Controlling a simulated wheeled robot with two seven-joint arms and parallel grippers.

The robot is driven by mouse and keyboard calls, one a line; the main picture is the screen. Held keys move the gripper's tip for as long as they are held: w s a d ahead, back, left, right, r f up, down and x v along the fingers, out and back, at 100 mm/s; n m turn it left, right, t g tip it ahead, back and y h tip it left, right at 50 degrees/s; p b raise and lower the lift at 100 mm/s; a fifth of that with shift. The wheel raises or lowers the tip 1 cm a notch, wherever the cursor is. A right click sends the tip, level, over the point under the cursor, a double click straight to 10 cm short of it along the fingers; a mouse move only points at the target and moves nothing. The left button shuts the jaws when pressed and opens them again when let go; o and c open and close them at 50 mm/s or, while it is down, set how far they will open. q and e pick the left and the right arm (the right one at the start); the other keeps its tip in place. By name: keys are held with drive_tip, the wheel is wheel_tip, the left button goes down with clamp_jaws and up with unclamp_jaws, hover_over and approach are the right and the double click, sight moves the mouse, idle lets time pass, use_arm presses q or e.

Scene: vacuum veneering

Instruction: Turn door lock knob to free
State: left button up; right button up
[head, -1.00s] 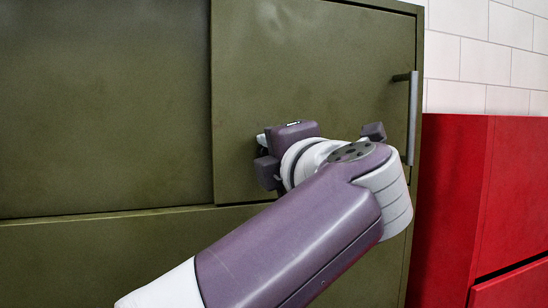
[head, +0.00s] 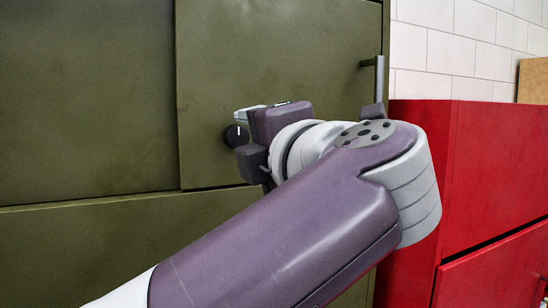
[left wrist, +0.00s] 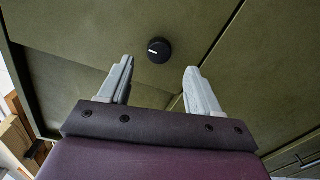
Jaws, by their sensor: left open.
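The door lock knob (head: 237,135) is a small round black knob with a white pointer line on the green cabinet door (head: 290,50). In the head view its line looks roughly upright. In the left wrist view the knob (left wrist: 159,50) shows whole, its line pointing to the left. My left gripper (left wrist: 159,67) is open and empty, its two grey fingers on either side of the knob in that view, apart from it. In the head view the left gripper (head: 243,124) is just right of the knob, its fingers partly hidden behind its own body.
A grey bar handle (head: 379,80) stands out at the door's right edge. A red cabinet (head: 480,180) stands to the right, with a brown box-like thing (head: 533,80) on it. Other green panels (head: 85,90) lie left of the door.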

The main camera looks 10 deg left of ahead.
use_arm(q)
drive_tip(key=v, duration=0.7)
drive_tip(key=shift+b, duration=0.3)
